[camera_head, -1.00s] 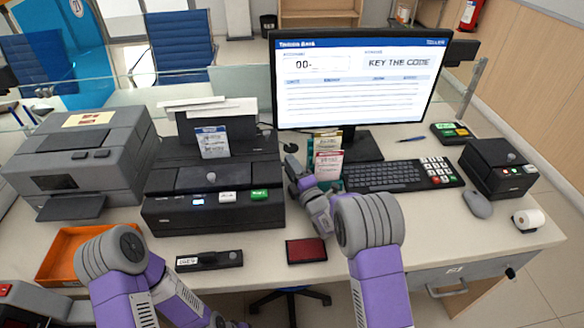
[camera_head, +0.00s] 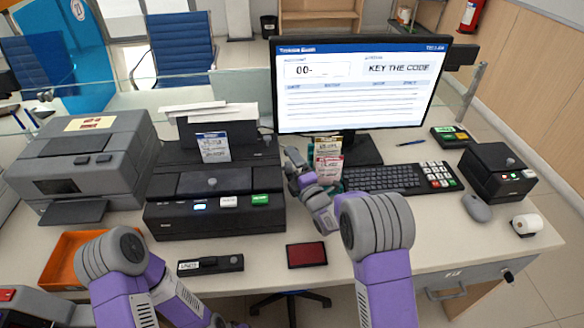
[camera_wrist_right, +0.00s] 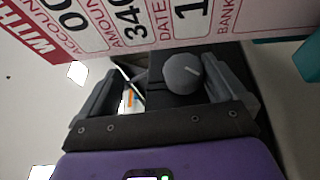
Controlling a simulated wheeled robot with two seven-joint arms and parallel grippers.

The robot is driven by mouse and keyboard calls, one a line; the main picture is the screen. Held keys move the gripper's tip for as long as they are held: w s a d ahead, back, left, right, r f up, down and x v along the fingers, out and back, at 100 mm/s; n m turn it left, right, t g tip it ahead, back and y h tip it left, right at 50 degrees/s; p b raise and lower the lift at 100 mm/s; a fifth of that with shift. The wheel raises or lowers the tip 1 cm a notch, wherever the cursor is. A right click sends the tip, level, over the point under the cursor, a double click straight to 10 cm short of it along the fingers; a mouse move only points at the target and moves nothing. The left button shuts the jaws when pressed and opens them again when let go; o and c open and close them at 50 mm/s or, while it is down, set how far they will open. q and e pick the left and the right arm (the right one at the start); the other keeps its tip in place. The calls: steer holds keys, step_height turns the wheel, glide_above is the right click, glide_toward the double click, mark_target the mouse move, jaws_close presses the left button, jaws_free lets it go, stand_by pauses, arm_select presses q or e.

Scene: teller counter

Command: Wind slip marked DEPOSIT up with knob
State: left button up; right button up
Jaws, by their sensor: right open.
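A slip with a blue header (camera_head: 213,147) stands upright in the back of the black slip printer (camera_head: 215,220). Its heading is too small to read. A red-headed slip (camera_head: 328,168) and a yellow one (camera_head: 328,146) stand in a holder right of the printer. The red one, headed "WITH...", fills the top of the right wrist view (camera_wrist_right: 150,25). That view also shows a round grey knob (camera_wrist_right: 182,72) on a dark body. My right gripper (camera_head: 290,155) is open beside the printer's right side, its fingers (camera_wrist_right: 165,85) on either side of the knob. Contact cannot be told. My left gripper is out of view.
A red pad (camera_head: 307,255) and a black stamp (camera_head: 210,264) lie at the front. A grey machine (camera_head: 80,165) and an orange tray (camera_head: 62,255) are at left.

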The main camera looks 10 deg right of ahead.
steer(key=shift+t, duration=0.4)
steer(key=r, duration=0.2)
steer(key=r+p, duration=0.1)
steer(key=r, duration=0.5)
steer(key=shift+w, duration=0.4)
steer(key=shift+f, duration=0.1)
steer(key=f+g, duration=0.1)
steer(key=f, duration=0.2)
steer(key=f+g+h, duration=0.1)
steer(key=f, duration=0.2)
steer(key=shift+s+a+f+g, duration=0.1)
steer(key=shift+s+f+g, duration=0.1)
steer(key=shift+g, duration=0.1)
steer(key=shift+s+r, duration=0.25)
steer(key=shift+c, duration=0.5)
steer(key=b+v, duration=0.1)
steer(key=v, duration=0.8)
steer(key=shift+f, duration=0.25)
